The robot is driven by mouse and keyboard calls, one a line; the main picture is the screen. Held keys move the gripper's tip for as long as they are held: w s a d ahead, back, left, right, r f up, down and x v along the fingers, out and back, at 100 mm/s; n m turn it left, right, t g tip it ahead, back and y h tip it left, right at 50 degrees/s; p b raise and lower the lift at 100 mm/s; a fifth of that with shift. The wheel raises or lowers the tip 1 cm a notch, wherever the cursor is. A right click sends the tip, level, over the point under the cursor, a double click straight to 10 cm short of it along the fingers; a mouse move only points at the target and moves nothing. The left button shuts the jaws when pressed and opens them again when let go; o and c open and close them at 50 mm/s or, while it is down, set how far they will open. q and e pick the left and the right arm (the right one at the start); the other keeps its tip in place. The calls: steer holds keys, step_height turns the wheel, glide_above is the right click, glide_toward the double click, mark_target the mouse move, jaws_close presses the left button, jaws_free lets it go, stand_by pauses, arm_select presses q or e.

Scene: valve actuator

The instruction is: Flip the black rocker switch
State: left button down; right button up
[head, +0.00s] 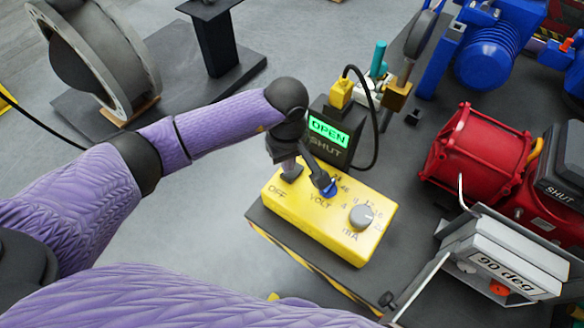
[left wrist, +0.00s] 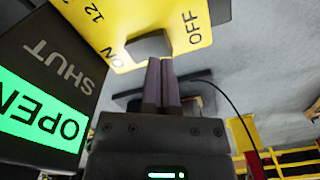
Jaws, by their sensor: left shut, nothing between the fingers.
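The yellow control box (head: 300,215) carries the black rocker switch (head: 292,173) near its upper left corner, with OFF printed beside it. In the left wrist view the rocker switch (left wrist: 149,43) sits between the ON and OFF labels. My left gripper (left wrist: 161,62) is shut and empty, its fingertips at the rocker's edge toward the OFF side; I cannot tell whether they touch it. In the head view my left gripper (head: 289,160) hangs over the switch and partly hides it and the ON label. My right gripper is not in view.
A dark indicator box (head: 331,137) with OPEN lit green and SHUT unlit stands just behind the yellow box. A blue knob (head: 329,189) and a grey knob (head: 361,215) are on the panel. A red actuator (head: 477,150) and a 90 deg unit (head: 505,270) stand right.

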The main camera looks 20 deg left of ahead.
mark_target(288, 175)
arm_select(q)
steer(key=shift+f+b, duration=1.15)
steer(key=shift+f, duration=0.15)
stand_by(0.4)
step_height(288, 175, up, 7)
steer(key=p, duration=0.5)
steer(key=shift+r, duration=0.15)
